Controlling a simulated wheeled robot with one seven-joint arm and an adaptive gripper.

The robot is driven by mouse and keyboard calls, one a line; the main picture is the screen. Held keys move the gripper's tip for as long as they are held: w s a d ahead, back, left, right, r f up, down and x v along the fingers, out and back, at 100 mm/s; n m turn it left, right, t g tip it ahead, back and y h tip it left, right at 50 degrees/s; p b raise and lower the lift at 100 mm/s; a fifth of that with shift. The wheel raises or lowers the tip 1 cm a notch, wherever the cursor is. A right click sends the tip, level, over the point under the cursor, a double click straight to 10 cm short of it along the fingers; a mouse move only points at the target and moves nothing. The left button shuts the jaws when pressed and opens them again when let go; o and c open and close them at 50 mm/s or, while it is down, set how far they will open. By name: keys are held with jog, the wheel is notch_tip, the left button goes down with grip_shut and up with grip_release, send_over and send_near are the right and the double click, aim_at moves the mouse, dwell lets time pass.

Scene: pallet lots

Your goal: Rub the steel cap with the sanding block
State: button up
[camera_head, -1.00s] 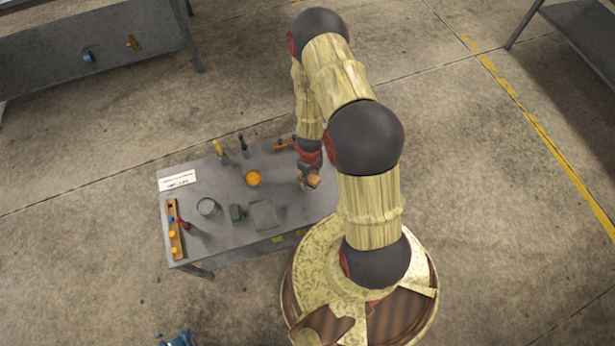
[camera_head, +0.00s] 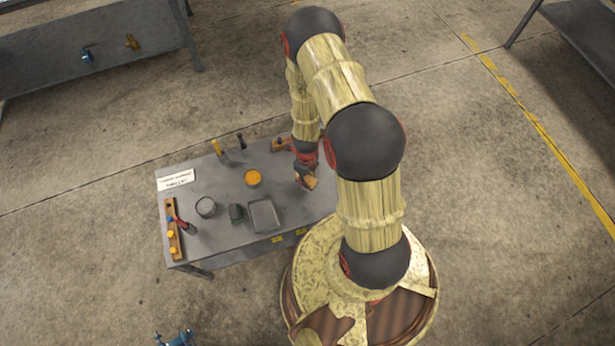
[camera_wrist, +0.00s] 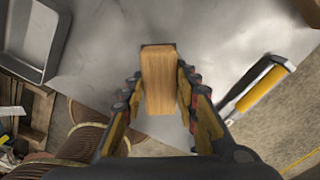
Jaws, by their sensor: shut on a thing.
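My gripper (camera_wrist: 163,108) is shut on the sanding block (camera_wrist: 160,80), a wooden block with a dark far edge, held between the two fingers. In the head view my gripper (camera_head: 305,180) is over the right part of the grey table, with the tan block showing at its tip. I cannot tell whether the block touches anything below it. I cannot surely identify the steel cap; it may be hidden under the block or gripper. A shiny metal piece with a yellow band (camera_wrist: 262,88) lies right of the gripper in the wrist view.
The grey table (camera_head: 225,240) carries a square metal tray (camera_head: 264,216), a green item (camera_head: 236,212), a grey round tin (camera_head: 205,206), an orange-topped container (camera_head: 252,177) and a wooden rack (camera_head: 173,230) at the left. Upright tools stand at the back. Bare tabletop lies between these things.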

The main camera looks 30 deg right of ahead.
jog(key=shift+s+d, duration=0.1)
jog(key=shift+s, duration=0.05)
jog(key=shift+w+d+p, duration=0.2)
jog(key=shift+d+p, duration=0.5)
jog(key=shift+a, duration=0.15)
jog(key=shift+a+b, duration=0.4)
jog(key=shift+a, duration=0.25)
jog(key=shift+w+d+p, duration=0.15)
jog(key=shift+d+p, duration=0.5)
jog(key=shift+d, duration=0.2)
notch_tip(320, 180, up, 6)
jog(key=p, duration=0.5)
jog(key=shift+p, duration=0.4)
